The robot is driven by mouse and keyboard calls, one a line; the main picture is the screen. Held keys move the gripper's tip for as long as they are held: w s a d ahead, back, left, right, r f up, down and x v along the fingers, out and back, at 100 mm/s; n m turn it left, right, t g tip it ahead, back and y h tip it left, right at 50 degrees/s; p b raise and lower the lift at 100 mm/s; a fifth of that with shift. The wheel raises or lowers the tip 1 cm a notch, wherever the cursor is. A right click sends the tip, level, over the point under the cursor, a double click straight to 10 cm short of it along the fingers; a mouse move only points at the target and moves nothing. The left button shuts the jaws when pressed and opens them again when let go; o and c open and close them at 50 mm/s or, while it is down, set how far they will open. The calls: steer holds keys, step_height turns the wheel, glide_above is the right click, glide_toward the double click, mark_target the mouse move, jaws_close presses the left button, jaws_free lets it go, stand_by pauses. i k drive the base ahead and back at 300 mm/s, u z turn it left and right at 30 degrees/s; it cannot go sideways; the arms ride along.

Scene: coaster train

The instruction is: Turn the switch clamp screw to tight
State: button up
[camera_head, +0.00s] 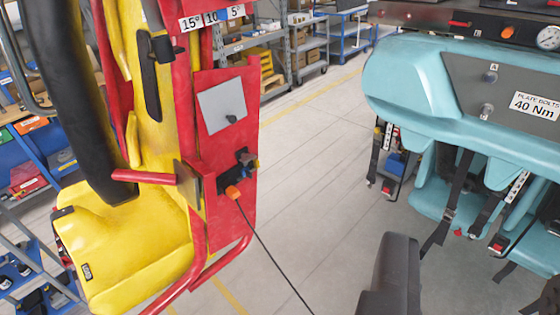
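A red panel (249,100) stands upright on the yellow train seat at the left. It carries a light grey plate (212,104) with a small dark knob (231,119). Below is a small dark switch-like fitting (246,158), with an orange plug (232,192) and a thin black cable under it. I cannot tell which part is the switch clamp screw, or whether it is tight. A dark grey part at the bottom, right of centre, looks like my gripper (397,268). It is well apart from the red panel. Its fingertips cannot be made out, and nothing is seen held.
A teal seat unit (415,75) fills the right, with a grey plate, two bolts and a "PLATE BOLTS 40 Nm" label (535,105). Black belts hang below it. A red bar (145,177) juts from the yellow seat (130,245). Open floor (310,150) lies between; shelves stand behind.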

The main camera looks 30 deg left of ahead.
mark_target(246, 158)
steer(key=z, duration=0.1)
steer(key=i, duration=1)
steer(key=u, duration=0.1)
